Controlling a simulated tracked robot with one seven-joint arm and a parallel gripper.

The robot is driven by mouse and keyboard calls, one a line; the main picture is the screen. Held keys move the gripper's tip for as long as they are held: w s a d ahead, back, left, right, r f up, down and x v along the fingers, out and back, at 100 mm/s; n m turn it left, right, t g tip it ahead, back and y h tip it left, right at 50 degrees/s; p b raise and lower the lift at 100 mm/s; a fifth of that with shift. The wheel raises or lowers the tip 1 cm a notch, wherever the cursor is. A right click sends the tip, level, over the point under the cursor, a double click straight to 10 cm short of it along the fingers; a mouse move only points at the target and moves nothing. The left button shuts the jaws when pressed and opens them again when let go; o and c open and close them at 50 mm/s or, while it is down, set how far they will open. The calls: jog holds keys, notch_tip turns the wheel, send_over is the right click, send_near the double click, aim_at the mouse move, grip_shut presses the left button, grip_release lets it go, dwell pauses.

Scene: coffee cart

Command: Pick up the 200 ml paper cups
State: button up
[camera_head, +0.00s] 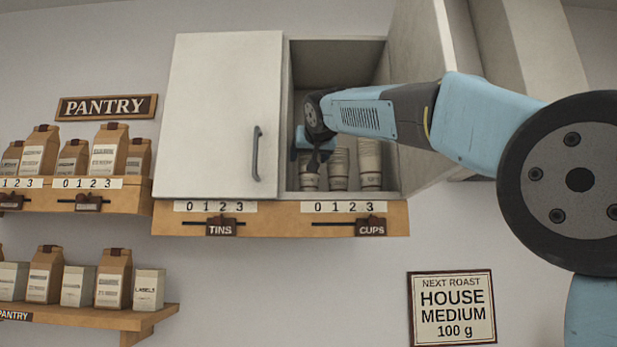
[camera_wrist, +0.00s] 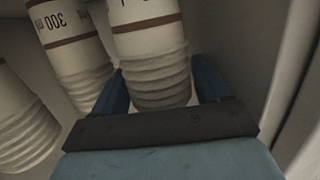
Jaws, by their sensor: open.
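Three stacks of pale paper cups with brown bands stand in the open right-hand cupboard: a left stack (camera_head: 310,182), a middle stack (camera_head: 339,170) and a right stack (camera_head: 370,165). My gripper (camera_head: 316,155) is inside the cupboard at the left stack, hiding its upper part. In the wrist view my gripper (camera_wrist: 160,78) is open, with one blue finger on each side of a cup stack (camera_wrist: 152,50). Its label is cut off. The neighbouring stack (camera_wrist: 72,45) reads 300 ml, upside down. Another stack (camera_wrist: 22,125) shows no label. I cannot read 200 ml anywhere.
The left cupboard door (camera_head: 222,115) is closed. The open right door (camera_head: 425,110) stands beside my arm. A ledge (camera_head: 280,218) below carries TINS and CUPS sliders. Pantry shelves (camera_head: 100,318) with bags are at left. A roast sign (camera_head: 452,307) hangs below right.

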jog(key=shift+c, duration=0.3)
jog(key=c, duration=1.1)
